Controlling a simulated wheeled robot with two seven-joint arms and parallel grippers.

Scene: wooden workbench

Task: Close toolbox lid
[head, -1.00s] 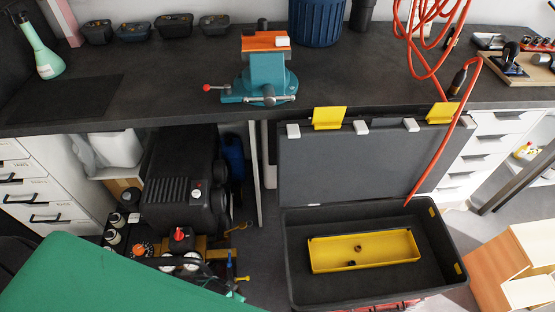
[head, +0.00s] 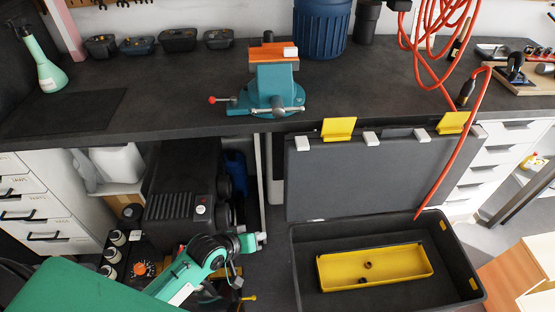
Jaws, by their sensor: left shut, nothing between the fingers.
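The toolbox (head: 468,285) is a dark box standing open in front of the bench, at the lower right of the head view. Its lid (head: 375,178) stands upright at the back, leaning by the bench edge, with yellow latches (head: 339,129) and pale tabs along its top. A yellow tray (head: 411,273) lies inside with small parts in it. My left gripper (head: 262,238) is at the end of the green arm, left of the toolbox. It is shut and empty, apart from the lid. My right gripper is out of view.
An orange hose (head: 451,165) hangs down across the lid's right side to the box. A teal vise (head: 272,90) stands on the bench above. A black compressor (head: 182,190) is under the bench at left. Wooden boxes (head: 510,275) stand at the right.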

